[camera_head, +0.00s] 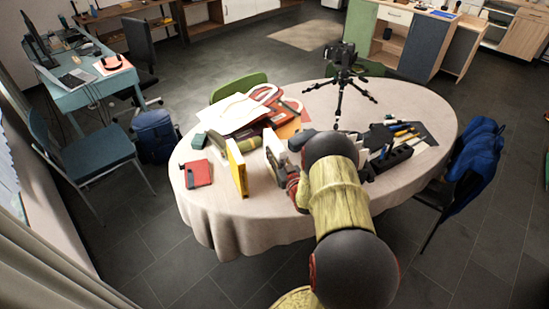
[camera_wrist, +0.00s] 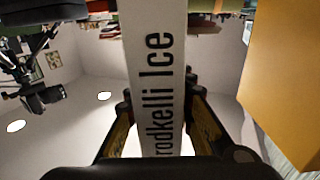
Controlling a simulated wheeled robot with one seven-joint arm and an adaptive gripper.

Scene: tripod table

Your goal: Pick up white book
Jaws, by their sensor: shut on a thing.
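The white book shows in the wrist view (camera_wrist: 155,45) as a pale spine with dark lettering that ends in "Ice". My gripper (camera_wrist: 157,105) has one finger on each side of this spine and is shut on it. In the head view the white book (camera_head: 273,150) stands upright over the left half of the table, partly hidden by my arm. My gripper there is mostly hidden behind my arm. I cannot tell whether the book's lower edge touches the table.
A yellow book (camera_head: 238,168) stands upright just left of the white book. A red item (camera_head: 198,173) lies further left. Papers and folders (camera_head: 240,112) lie behind. A camera on a tripod (camera_head: 342,75) and a dark tool tray (camera_head: 388,158) are to the right. The table's front-left cloth (camera_head: 225,212) is clear.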

